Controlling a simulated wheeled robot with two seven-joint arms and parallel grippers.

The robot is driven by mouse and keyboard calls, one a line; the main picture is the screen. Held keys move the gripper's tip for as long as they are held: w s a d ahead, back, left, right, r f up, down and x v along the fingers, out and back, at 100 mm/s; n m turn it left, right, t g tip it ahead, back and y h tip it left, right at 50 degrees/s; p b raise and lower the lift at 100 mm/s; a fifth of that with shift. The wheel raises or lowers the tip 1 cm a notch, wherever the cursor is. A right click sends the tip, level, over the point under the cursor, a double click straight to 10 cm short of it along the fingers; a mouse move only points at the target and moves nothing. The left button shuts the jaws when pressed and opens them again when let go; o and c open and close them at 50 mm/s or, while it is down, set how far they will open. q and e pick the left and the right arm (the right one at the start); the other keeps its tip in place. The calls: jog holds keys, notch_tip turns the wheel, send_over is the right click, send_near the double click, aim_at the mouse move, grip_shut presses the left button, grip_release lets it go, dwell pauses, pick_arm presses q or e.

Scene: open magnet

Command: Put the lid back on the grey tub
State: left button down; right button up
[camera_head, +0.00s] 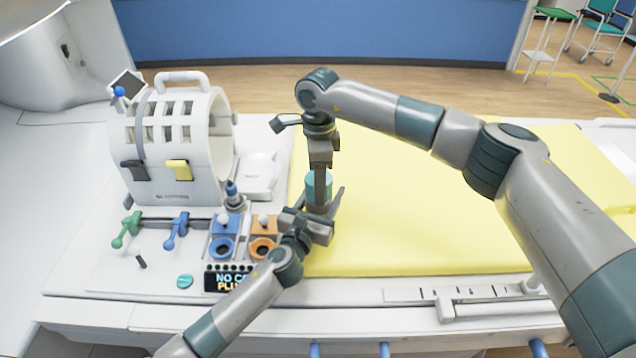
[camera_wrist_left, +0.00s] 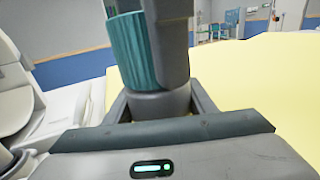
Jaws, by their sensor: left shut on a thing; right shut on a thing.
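The lid is a teal ribbed cap (camera_head: 311,188), upright at the left edge of the yellow mat in the head view. My right gripper (camera_head: 320,198) reaches down from above and is shut on it. The lid also shows in the left wrist view (camera_wrist_left: 128,50), partly behind a grey finger of my right gripper. The grey tub (camera_wrist_left: 158,104) is right below the lid, between the fingers of my left gripper (camera_head: 318,212), which is shut on it. Lid and tub look lined up and very close. I cannot tell whether the lid is fully seated. The tub is mostly hidden in the head view.
A white ring-shaped coil (camera_head: 178,130) with a handle stands on the left. A panel with a green lever (camera_head: 127,230), a blue lever (camera_head: 176,229), and blue (camera_head: 222,247) and orange (camera_head: 263,247) sockets lies in front. The yellow mat (camera_head: 430,220) is clear to the right.

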pick_arm(q)
jog(key=shift+a+f, duration=0.1)
jog(key=shift+f, duration=0.1)
pick_arm(e)
jog(key=m, duration=0.4)
jog(key=shift+f+m, duration=0.1)
jog(key=shift+m, duration=0.2)
jog(key=m, duration=0.5)
jog(key=shift+s, duration=0.1)
jog(key=o, duration=1.2)
jog(key=shift+d, duration=0.1)
jog(key=shift+r, duration=2.3)
jog(key=shift+c, duration=0.6)
